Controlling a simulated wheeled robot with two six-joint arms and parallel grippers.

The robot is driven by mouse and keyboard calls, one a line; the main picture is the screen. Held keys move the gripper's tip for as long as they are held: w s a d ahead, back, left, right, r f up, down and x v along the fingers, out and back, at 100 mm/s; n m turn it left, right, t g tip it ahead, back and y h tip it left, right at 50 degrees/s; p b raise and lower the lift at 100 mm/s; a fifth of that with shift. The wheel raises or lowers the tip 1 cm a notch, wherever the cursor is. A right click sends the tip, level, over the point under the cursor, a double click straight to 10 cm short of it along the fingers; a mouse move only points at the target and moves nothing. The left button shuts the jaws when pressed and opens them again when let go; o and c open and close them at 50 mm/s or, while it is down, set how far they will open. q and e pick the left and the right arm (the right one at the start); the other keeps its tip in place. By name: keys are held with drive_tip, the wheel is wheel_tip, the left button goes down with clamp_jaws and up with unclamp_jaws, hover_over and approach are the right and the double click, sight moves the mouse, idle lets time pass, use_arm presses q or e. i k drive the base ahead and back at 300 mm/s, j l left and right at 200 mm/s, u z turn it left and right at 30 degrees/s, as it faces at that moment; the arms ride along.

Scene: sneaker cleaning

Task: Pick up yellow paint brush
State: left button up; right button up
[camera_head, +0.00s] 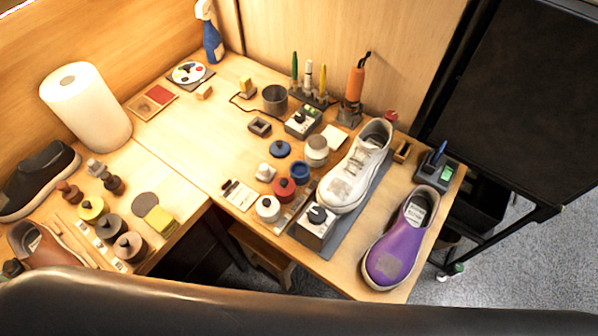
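The yellow paint brush (323,80) stands upright at the back of the table, in a dark holder (313,99). It is the rightmost of the upright tools there, beside a white-handled one (308,74) and a green one (294,66). The lower end of the yellow brush is hidden in the holder. Neither of my grippers is in view, so nothing is seen touching the brush.
An orange tool (356,83) stands upright just right of the holder. A grey cup (275,98) and a small device (303,122) stand in front-left. A white sneaker (352,170) and a purple sneaker (401,240) sit further right. The middle-left tabletop (200,140) is fairly clear.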

sight(323, 70)
drive_tip(key=z, duration=0.5)
drive_tip(key=k+j+z, duration=0.15)
drive_tip(key=z, duration=0.2)
drive_tip(key=k+j+z, duration=0.1)
drive_tip(key=z, duration=0.3)
drive_tip(key=k+z, duration=0.2)
drive_tip(key=z, duration=0.15)
